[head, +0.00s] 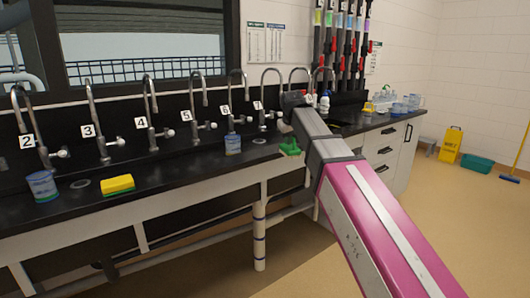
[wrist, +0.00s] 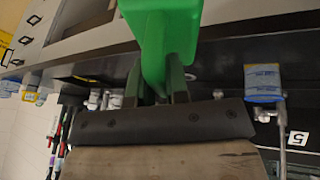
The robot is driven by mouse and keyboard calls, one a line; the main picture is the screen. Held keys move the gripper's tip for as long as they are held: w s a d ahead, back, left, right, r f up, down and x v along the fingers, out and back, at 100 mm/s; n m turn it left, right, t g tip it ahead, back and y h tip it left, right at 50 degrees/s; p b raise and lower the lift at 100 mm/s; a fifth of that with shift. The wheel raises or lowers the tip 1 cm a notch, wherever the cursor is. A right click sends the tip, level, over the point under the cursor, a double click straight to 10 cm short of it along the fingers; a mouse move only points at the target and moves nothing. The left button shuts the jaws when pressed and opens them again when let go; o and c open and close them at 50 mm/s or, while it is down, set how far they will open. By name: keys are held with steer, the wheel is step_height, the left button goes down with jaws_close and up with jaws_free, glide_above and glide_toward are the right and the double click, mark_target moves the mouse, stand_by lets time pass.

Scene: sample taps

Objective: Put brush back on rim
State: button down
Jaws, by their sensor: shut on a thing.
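The green brush (head: 289,149) is at the end of my arm, near the front edge of the black counter (head: 196,167), to the right of the tap labelled 6. The wrist view shows the green brush (wrist: 163,32) large and close. My gripper (wrist: 157,88) is shut on its narrower part, with one finger on each side. The head view shows the brush at about counter height; I cannot tell whether it touches the rim. My arm hides part of the counter to the right of the brush.
A blue-labelled cup (head: 233,144) stands close to the left of the brush, with another cup (head: 42,186) at far left. A yellow sponge (head: 117,184) lies on the counter. Several curved taps line the back. Bottles and jugs (head: 402,106) crowd the right end.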

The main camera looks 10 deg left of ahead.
steer(key=s+a+r+n+y, duration=0.1)
steer(key=s+a+r+n, duration=0.3)
steer(key=a+r, duration=0.65)
steer(key=shift+m+y, duration=0.3)
steer(key=shift+m, duration=0.1)
steer(key=shift+w+a+f, duration=0.2)
steer(key=shift+w+f, duration=1.45)
steer(key=shift+f, duration=0.35)
steer(key=shift+w+a+f, duration=0.2)
steer(key=shift+w+f, duration=1.5)
steer(key=shift+f, duration=0.3)
steer(key=shift+w+a+f, duration=0.2)
steer(key=shift+w+f, duration=1.45)
steer(key=shift+f, duration=0.35)
steer(key=shift+f, duration=0.1)
steer(key=c, duration=1.1)
jaws_free()
steer(key=v, duration=1.2)
steer(key=shift+w+r, duration=0.15)
steer(key=shift+r, duration=0.05)
